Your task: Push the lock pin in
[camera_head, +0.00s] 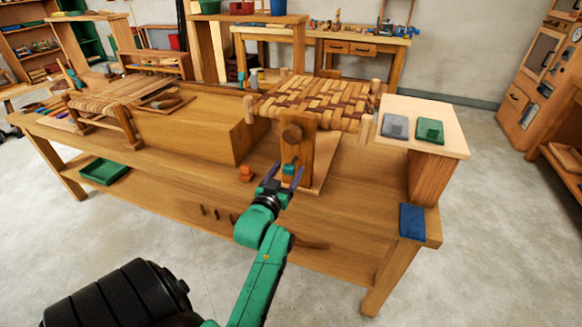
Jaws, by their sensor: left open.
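A woven bark seat (315,101) is held on a stand on the workbench. Below its front edge stands an upright wooden block (305,150) with a round wooden knob (291,133). A small teal piece (290,169) shows low on the block; it looks like the lock pin, but how deep it sits cannot be told. My left gripper (286,170) is open in front of the block, its two dark fingers pointing at it. The teal piece appears between the fingertips; whether they touch it is unclear. My right gripper is out of view.
A small orange piece (246,174) sits on the bench left of my gripper. A large wooden box (185,130) stands further left. A pale board (448,142) with grey and green pads is at right. A blue pad (412,221) lies at the bench's right corner.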

